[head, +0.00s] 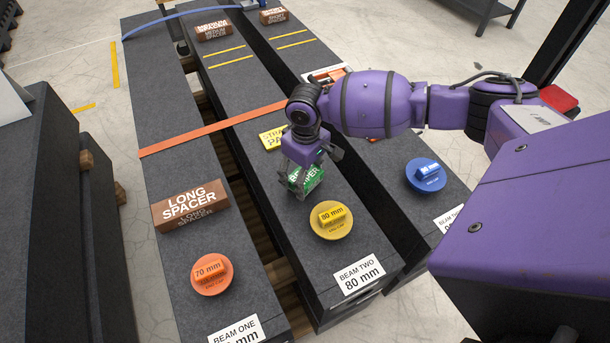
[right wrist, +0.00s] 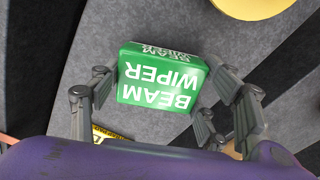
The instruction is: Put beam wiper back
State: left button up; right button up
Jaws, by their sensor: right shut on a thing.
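The beam wiper (head: 306,180) is a green block with white lettering. It is at the middle beam, labelled BEAM TWO 80 mm (head: 345,255), just behind the yellow 80 mm end cap (head: 331,220). My right gripper (head: 304,172) comes down from above and is shut on it. In the right wrist view the green beam wiper (right wrist: 160,82) sits between the two fingers of the right gripper (right wrist: 166,92), its lettered face toward the camera. I cannot tell whether its underside touches the granite. My left gripper is not in view.
The LONG SPACER (head: 190,206) and orange 70 mm cap (head: 212,274) lie on the left beam. A blue cap (head: 426,174) is on the right beam. A yellow strap plate (head: 272,138) lies behind the wiper. An orange strap (head: 210,129) crosses the left beam. Dark gaps separate the beams.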

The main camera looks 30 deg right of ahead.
jog(key=shift+f, duration=0.2)
jog(key=o, duration=1.1)
notch_tip(320, 180, up, 12)
jog(key=shift+r+p, duration=0.1)
jog(key=shift+p, duration=0.55)
